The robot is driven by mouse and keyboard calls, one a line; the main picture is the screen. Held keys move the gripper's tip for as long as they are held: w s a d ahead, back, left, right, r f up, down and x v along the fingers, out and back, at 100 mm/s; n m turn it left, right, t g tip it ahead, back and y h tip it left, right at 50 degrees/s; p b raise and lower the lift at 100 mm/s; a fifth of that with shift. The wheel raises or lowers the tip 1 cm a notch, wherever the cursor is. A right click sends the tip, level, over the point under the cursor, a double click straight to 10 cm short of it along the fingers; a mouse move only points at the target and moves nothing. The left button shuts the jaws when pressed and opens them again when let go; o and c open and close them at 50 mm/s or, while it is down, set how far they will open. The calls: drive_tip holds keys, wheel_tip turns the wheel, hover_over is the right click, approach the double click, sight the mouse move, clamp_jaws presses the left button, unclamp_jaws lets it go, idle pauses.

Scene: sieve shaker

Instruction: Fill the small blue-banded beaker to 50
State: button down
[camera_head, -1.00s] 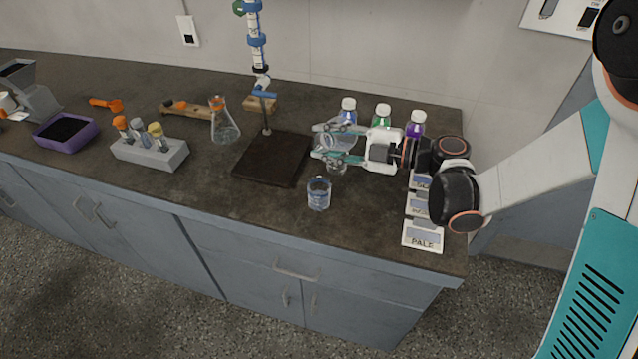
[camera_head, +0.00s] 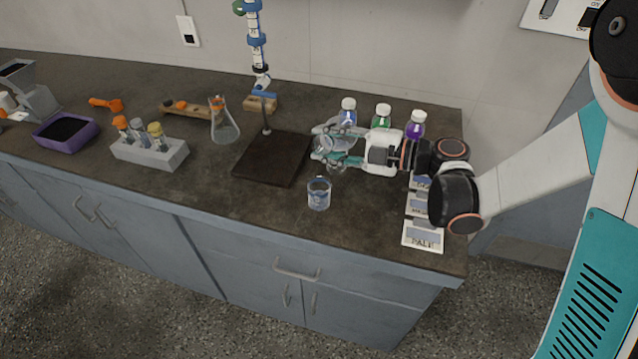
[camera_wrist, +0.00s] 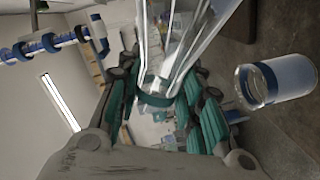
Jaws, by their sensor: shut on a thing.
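The small blue-banded beaker (camera_head: 319,196) stands upright near the front of the worktop, below and slightly left of my gripper in the head view. In the wrist view, the beaker (camera_wrist: 285,80) is at the right, apart from the fingers, with its blue band showing. My gripper (camera_head: 328,147) is shut on a clear glass vessel (camera_wrist: 168,65). The vessel sits between the green-padded fingers, and they partly hide it in the head view. I cannot tell its fill level or whether it rests on the worktop.
Bottles with blue (camera_head: 348,113), green (camera_head: 382,117) and purple (camera_head: 415,124) contents stand behind my gripper. A dark stand base (camera_head: 268,160) with a burette (camera_head: 257,45) is at left. A flask (camera_head: 223,125) and a tube rack (camera_head: 150,152) are farther left. Labelled cards (camera_head: 423,236) lie at right.

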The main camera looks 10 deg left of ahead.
drive_tip(key=shift+s+f+n, duration=0.1)
drive_tip(key=shift+f+n, duration=0.45)
drive_tip(key=shift+n, duration=0.05)
idle(1.3)
drive_tip(key=shift+s+a+f+n+t+b, duration=0.1)
drive_tip(key=shift+s+f+n+t+b, duration=0.15)
drive_tip(key=shift+f+n+b, duration=0.55)
drive_tip(key=shift+s+f+n+t+b, duration=0.2)
drive_tip(key=shift+f+n+b, duration=0.3)
drive_tip(key=shift+n+b, duration=0.5)
idle(4.3)
